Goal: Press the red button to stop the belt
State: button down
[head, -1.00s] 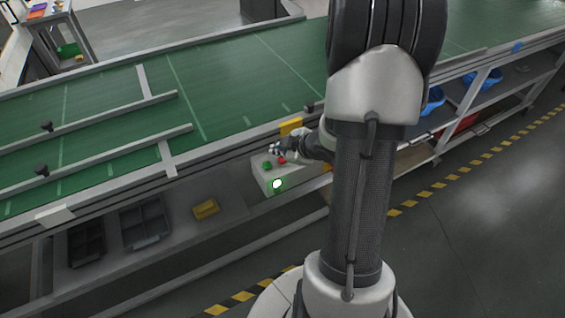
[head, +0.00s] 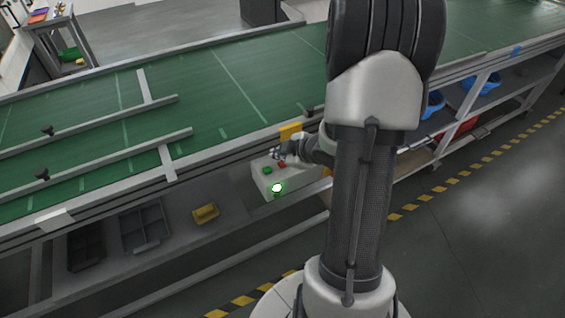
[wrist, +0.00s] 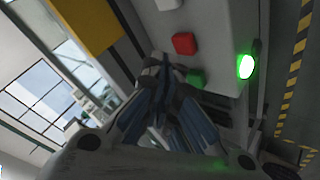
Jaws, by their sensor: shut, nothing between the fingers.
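The red button (head: 282,165) is on the top of a pale control box (head: 299,181) at the belt's near side. It also shows in the wrist view (wrist: 184,43) as a red square on the box face. A green button (head: 267,170) sits beside it; in the wrist view this green button (wrist: 196,78) is partly behind my fingers. My gripper (head: 277,154) is shut and empty, close above the box near the red button. In the wrist view my fingertips (wrist: 164,66) point toward the box, and the red button is uncovered. I cannot tell any contact. The green belt (head: 235,85) runs behind.
A green lamp (head: 277,188) glows on the box front. A yellow part (head: 290,131) stands on the belt frame just behind the box. A yellow bin (head: 206,213) and grey trays (head: 146,226) lie on the lower shelf. The floor at right is clear.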

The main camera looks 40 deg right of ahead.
aim_at(281, 165)
dwell(0.3)
jog(key=shift+f+b, duration=0.35)
jog(key=shift+f, duration=0.1)
jog(key=shift+f+b, duration=0.35)
jog(key=shift+f, duration=0.05)
dwell(0.5)
dwell(0.4)
jog(key=shift+r+p, duration=0.85)
jog(key=shift+p, duration=0.05)
notch_tip(281, 165, up, 5)
jog(key=p, duration=0.5)
jog(key=shift+r, duration=0.1)
